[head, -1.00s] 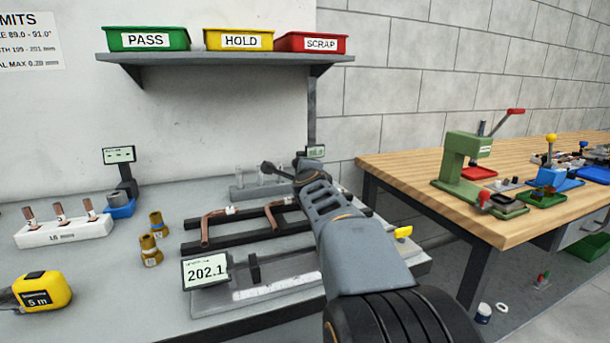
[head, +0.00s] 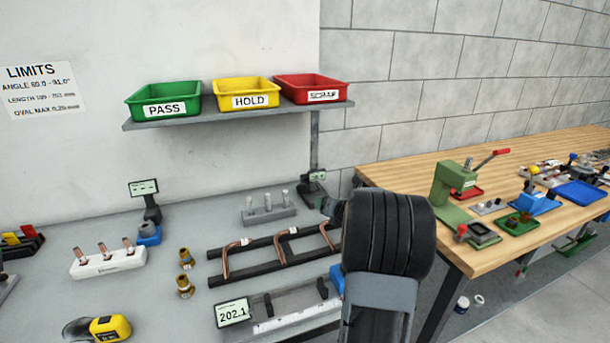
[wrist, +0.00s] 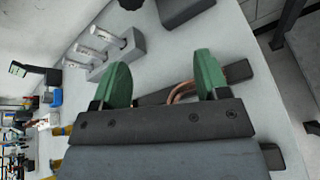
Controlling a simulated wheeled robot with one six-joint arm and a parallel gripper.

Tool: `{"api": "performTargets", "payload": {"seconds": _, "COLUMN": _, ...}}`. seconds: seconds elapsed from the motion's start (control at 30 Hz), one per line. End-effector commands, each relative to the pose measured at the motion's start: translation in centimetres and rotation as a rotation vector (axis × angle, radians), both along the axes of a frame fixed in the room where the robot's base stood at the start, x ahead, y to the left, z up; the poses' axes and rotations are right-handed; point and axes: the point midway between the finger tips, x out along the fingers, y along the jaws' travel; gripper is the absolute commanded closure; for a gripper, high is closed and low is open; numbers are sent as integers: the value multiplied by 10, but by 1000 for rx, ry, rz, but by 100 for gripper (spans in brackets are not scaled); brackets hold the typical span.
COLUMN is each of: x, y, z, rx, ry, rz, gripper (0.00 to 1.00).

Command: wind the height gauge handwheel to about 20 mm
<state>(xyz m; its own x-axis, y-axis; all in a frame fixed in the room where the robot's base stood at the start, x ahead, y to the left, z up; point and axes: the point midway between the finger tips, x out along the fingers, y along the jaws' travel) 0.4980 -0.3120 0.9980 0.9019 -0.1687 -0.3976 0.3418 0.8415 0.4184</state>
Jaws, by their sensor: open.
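The other display stand (head: 144,188) has a blue base (head: 149,233) and stands at the back left. My gripper (wrist: 163,80) is open and empty in the wrist view, its green fingers apart above the bench, with a copper tube beyond them. In the head view it is hidden behind my arm.
A grey block with pins (head: 268,215), dark rails with copper tubes (head: 275,250) and a length gauge reading 202.1 (head: 233,312) crowd the bench near my arm. A shelf (head: 240,112) with three bins hangs above. A wooden table (head: 450,235) stands at right.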

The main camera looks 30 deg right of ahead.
Motion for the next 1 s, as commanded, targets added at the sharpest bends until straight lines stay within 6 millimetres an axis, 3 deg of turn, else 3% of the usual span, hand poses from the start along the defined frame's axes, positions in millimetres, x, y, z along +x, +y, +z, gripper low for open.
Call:
{"api": "performTargets", "payload": {"seconds": 0.1, "x": 5, "y": 9, "z": 6, "rx": 206, "ry": -126, "rz": -43, "gripper": 32}}
{"api": "performTargets", "payload": {"seconds": 0.3, "x": 13, "y": 13, "z": 15, "rx": 349, "ry": -204, "rz": -60, "gripper": 32}}
{"api": "performTargets", "payload": {"seconds": 0.47, "x": 31, "y": 12, "z": 10, "rx": 362, "ry": -205, "rz": -61, "gripper": 32}}
{"api": "performTargets", "payload": {"seconds": 0.8, "x": 94, "y": 5, "z": -6, "rx": 358, "ry": -202, "rz": -60, "gripper": 32}}
{"api": "performTargets", "payload": {"seconds": 1.0, "x": 122, "y": 1, "z": -13, "rx": 356, "ry": -202, "rz": -61, "gripper": 32}}
